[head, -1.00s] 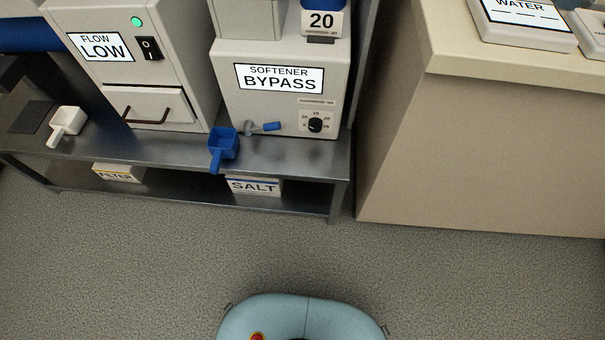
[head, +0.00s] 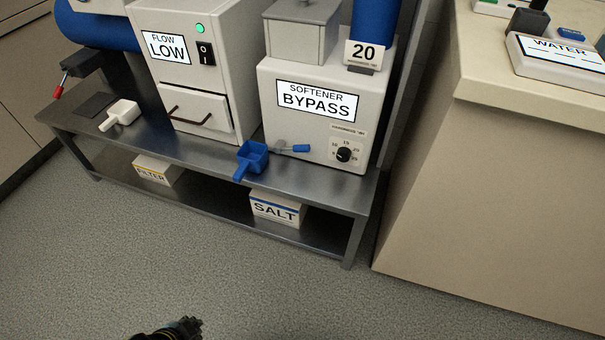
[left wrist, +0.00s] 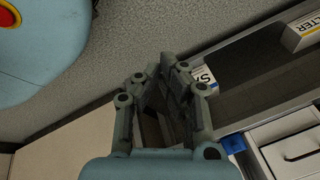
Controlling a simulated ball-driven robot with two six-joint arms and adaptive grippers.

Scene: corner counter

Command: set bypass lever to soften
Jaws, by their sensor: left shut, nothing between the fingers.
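The bypass lever (head: 296,148) has a blue handle and points to the right. It sits low on the front of the white softener box (head: 268,105), whose display (head: 318,100) reads SOFTENER BYPASS. My left gripper (head: 188,325) shows at the bottom edge of the head view, far in front of and below the lever, touching nothing. In the left wrist view its fingers (left wrist: 162,72) are shut and empty. The lever cannot be made out in the left wrist view. My right gripper is not in view.
A blue scoop (head: 252,158) stands just left of the lever at the bench front. A black hardness dial (head: 344,154) is to the lever's right. The metal bench (head: 200,152) holds a FLOW LOW unit (head: 219,75); SALT (head: 277,208) and FILTER (head: 155,172) boxes sit below. The floor in front is clear.

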